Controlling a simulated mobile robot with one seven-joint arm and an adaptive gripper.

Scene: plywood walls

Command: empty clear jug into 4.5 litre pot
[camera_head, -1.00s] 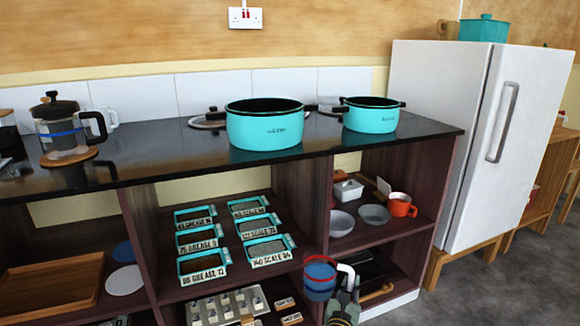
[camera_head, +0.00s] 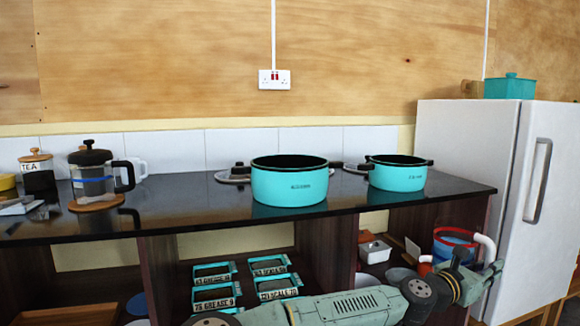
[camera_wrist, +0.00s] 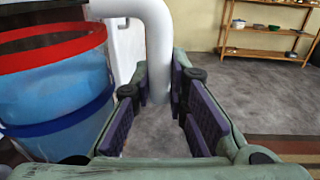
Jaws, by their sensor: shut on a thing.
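The clear jug (camera_head: 455,243) has a red rim, blue showing in its wall and a white handle (camera_head: 485,250). It also shows at the left of the wrist view (camera_wrist: 52,85). My gripper (camera_head: 487,268) is shut on its handle (camera_wrist: 158,45), holding the jug about upright in front of the counter's right end. The jug's inside is hidden. Two open teal pots stand on the counter: a larger pot (camera_head: 290,187) in the middle and a smaller pot (camera_head: 397,178) to its right. Their labels are too small to read, so I cannot tell which is 4.5 litre.
The dark countertop (camera_head: 210,203) has a French press (camera_head: 93,180) and a tea canister (camera_head: 37,172) at left. A white fridge (camera_head: 480,140) stands close on the right. Shelves below hold labelled teal trays (camera_head: 277,282). The counter front before the larger pot is clear.

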